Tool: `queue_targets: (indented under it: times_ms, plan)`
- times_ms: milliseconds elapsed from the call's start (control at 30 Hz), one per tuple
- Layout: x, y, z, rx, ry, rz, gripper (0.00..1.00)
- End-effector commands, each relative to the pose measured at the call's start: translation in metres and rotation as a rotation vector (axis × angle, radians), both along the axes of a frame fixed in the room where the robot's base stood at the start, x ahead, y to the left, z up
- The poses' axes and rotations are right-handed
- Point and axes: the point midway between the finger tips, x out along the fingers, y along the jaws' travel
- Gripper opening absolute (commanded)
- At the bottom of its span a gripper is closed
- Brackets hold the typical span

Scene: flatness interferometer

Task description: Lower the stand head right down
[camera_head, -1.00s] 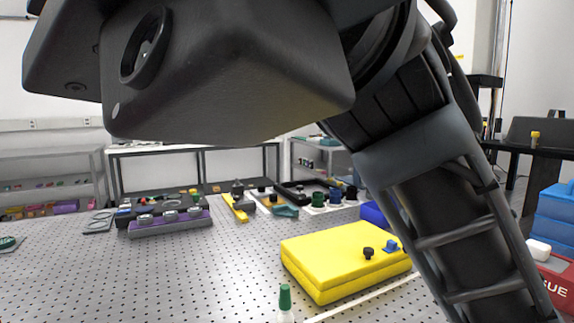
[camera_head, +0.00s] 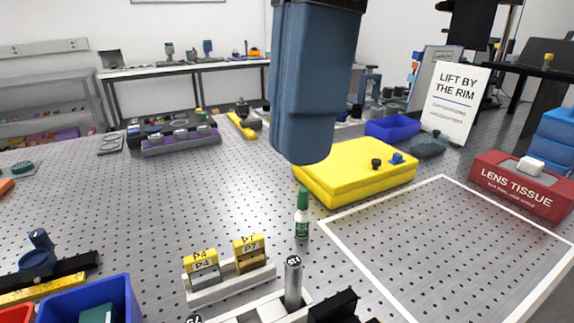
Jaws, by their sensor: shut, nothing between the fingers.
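No stand head can be made out for sure. A tall black fixture (camera_head: 470,25) with a dark block and an upright is cut off by the top edge at the right; I cannot tell whether it is the stand. A large blue-grey part (camera_head: 315,80), seemingly of my own arm, hangs from the top centre in front of the yellow case (camera_head: 355,176). It hides part of the back of the bench. My gripper's fingers do not show in this view.
A green-capped bottle (camera_head: 302,222), labelled yellow blocks (camera_head: 202,260), a metal post (camera_head: 293,283) and a blue bin (camera_head: 128,300) stand at the front. The red lens tissue box (camera_head: 520,186) and a sign (camera_head: 455,105) stand right. The white-outlined bench area (camera_head: 450,240) is clear.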

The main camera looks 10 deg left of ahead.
Motion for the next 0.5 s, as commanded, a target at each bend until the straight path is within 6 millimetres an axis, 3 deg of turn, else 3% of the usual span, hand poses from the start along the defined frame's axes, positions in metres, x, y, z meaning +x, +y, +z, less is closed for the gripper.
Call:
queue_targets:
  times_ms: [33,167,367,500]
  plan:
    - [0.012,-0.014,-0.006,-0.038,-0.03,-0.015,0.0]
    - [0.026,-0.032,-0.014,-0.09,-0.07,-0.024,0.0]
    - [0.027,-0.034,-0.034,-0.095,-0.07,-0.022,0.0]
    - [0.026,-0.033,-0.059,-0.094,-0.068,-0.022,0.0]
